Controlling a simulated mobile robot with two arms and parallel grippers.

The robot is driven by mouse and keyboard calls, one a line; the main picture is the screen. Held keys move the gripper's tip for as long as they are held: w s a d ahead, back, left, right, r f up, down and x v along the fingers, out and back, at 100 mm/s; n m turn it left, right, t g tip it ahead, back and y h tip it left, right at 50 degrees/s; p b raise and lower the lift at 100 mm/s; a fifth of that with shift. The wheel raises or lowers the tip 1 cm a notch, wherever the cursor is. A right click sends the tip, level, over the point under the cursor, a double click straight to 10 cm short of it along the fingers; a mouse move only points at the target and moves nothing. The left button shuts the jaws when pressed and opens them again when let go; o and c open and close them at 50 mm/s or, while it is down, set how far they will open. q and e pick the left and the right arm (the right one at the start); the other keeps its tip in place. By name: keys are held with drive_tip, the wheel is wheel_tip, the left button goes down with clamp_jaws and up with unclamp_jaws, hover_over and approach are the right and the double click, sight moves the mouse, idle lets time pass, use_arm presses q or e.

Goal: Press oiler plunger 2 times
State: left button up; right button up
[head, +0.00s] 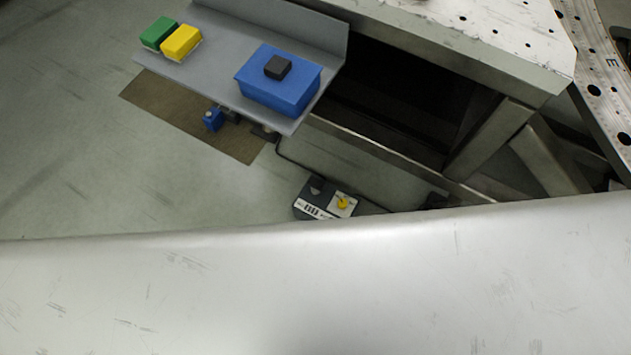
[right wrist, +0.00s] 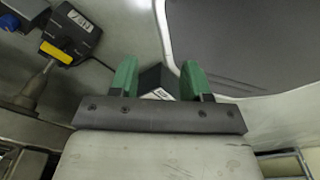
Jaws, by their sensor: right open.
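No part is plainly marked as the oiler or its plunger. A blue box (head: 279,82) with a small black block (head: 278,67) on its top sits on a grey shelf (head: 222,60) in the head view. My right gripper (right wrist: 158,78) shows in the right wrist view with its two green fingers apart. A dark block with a pale label (right wrist: 157,80) appears between the fingers, seemingly beyond them; I cannot tell whether they touch. My left gripper is not in view.
A green block (head: 159,32) and a yellow block (head: 181,42) lie on the shelf. Below it are a small blue part (head: 213,119) and a dark unit with a yellow knob (head: 326,200). A pale scratched surface (head: 320,285) fills the lower head view.

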clamp_jaws()
idle(1.4)
